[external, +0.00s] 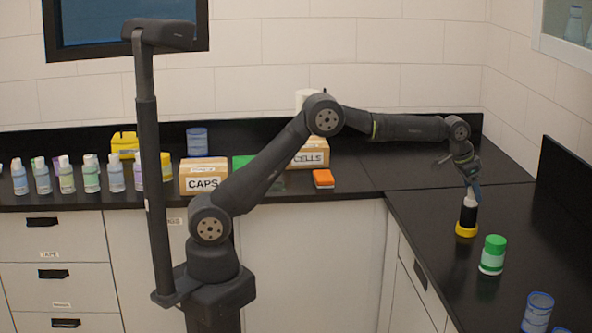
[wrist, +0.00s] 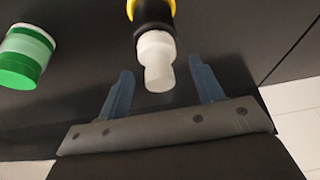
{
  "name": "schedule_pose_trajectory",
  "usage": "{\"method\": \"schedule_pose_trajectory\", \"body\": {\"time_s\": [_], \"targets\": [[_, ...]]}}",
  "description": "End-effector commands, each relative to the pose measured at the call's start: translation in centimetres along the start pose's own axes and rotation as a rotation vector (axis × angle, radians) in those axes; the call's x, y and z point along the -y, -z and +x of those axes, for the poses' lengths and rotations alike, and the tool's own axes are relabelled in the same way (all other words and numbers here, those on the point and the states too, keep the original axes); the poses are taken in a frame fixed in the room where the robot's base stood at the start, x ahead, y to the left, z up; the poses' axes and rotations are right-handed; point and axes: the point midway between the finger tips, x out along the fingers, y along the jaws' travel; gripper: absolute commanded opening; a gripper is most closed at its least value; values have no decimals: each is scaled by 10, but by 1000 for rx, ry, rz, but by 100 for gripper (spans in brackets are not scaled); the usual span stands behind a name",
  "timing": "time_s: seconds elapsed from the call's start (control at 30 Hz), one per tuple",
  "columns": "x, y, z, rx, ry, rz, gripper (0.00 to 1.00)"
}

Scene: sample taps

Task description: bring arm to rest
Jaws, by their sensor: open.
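My gripper (external: 472,182) is at the end of my outstretched arm, over the right-hand counter. Its two blue fingers are open in the wrist view (wrist: 161,66), with gaps on both sides of a white nozzle. The nozzle belongs to a black bottle (external: 467,215) with a yellow base, standing upright on the counter just below my gripper. In the wrist view the bottle's black body (wrist: 152,12) runs off the top edge. The fingers hold nothing.
A green-capped jar (external: 492,255) stands close to the bottle, and a blue jar (external: 537,312) is nearer the front. An orange block (external: 323,179), the CAPS box (external: 203,177) and several small bottles line the back counter. The counter's back right corner is clear.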

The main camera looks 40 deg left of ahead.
Motion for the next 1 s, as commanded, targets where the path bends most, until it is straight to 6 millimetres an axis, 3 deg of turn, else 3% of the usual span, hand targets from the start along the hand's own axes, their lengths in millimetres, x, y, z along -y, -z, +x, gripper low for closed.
{"method": "schedule_pose_trajectory", "body": {"time_s": [0.13,0.8,1.0], "targets": [[0,13,-32,-6,1,0,60],[-107,-11,-115,-4,-1,2,60],[-63,-19,-103,0,32,-69,60]]}}
